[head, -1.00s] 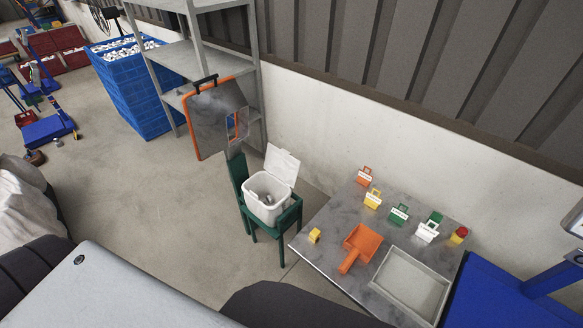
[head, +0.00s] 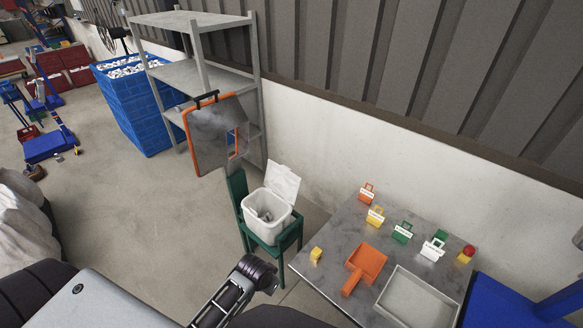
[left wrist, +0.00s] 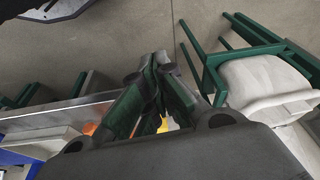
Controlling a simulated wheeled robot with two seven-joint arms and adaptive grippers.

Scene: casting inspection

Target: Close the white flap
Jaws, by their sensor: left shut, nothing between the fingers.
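The white flap (head: 284,182) is the lid of a white bin (head: 267,219) and stands open, tilted up at the bin's back. The bin sits on a green chair (head: 237,187), and grey pieces show inside it. In the left wrist view the bin (left wrist: 262,88) and the green chair (left wrist: 215,75) are at the right. My left gripper (head: 262,273) is in front of the chair, lower than the bin in the picture, and apart from the flap. In the left wrist view its fingers (left wrist: 160,62) are together and empty. My right gripper is not in view.
A grey table (head: 335,240) right of the chair holds an orange scoop (head: 368,262), a grey tray (head: 420,298), a yellow block (head: 316,255) and several coloured labelled holders. A grey shelf (head: 190,75) and an orange-framed panel (head: 215,130) stand behind.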

